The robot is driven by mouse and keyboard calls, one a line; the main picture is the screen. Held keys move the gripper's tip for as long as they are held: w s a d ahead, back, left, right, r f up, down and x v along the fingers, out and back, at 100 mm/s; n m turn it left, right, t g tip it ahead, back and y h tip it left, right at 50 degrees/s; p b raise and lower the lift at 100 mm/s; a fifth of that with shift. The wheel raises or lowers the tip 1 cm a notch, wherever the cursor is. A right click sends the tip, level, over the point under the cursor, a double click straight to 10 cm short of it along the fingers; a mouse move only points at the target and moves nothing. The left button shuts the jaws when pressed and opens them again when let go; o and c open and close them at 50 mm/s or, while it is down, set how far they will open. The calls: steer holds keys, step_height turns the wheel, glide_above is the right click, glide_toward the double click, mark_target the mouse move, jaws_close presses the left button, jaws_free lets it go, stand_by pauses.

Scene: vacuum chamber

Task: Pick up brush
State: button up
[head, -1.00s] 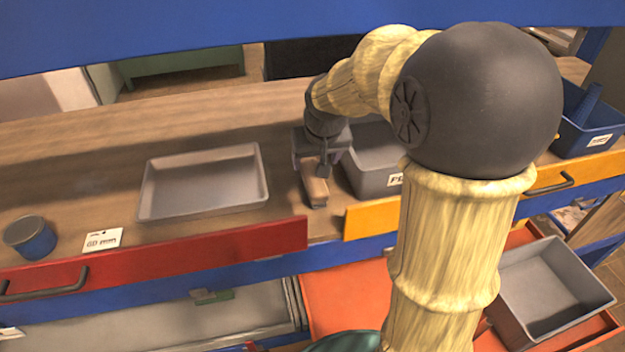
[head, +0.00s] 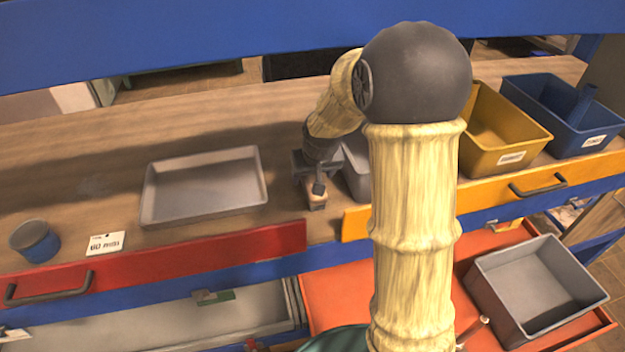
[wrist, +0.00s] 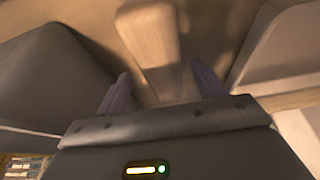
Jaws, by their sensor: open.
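The brush (head: 317,203) has a light wooden body and lies on the wooden bench between the grey tray and a grey bin, near the front edge. In the head view my gripper (head: 316,186) is right above it and hides most of it. In the wrist view the wooden brush (wrist: 150,38) runs up from between the two purple fingers of my gripper (wrist: 162,84). The fingers are open, one on each side of it, with gaps showing. The brush's bristles cannot be made out.
A shallow grey tray (head: 205,186) lies to the left. A grey bin (head: 356,166) stands close on the right, partly behind my arm. Yellow (head: 512,152) and blue (head: 571,137) bins stand further right. A blue cup (head: 35,241) and a label card (head: 105,243) are at far left.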

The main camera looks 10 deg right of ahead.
steer(key=shift+w+a+f, duration=0.15)
steer(key=shift+w+f, duration=0.15)
steer(key=shift+f, duration=0.2)
steer(key=shift+w+a+f, duration=0.1)
steer(key=shift+w+f, duration=0.15)
steer(key=shift+f, duration=0.25)
steer(key=shift+s+r, duration=0.1)
steer(key=shift+s, duration=0.15)
steer(key=shift+w, duration=0.1)
steer(key=shift+c, duration=0.2)
steer(key=shift+d, duration=0.1)
steer(key=c, duration=1.1)
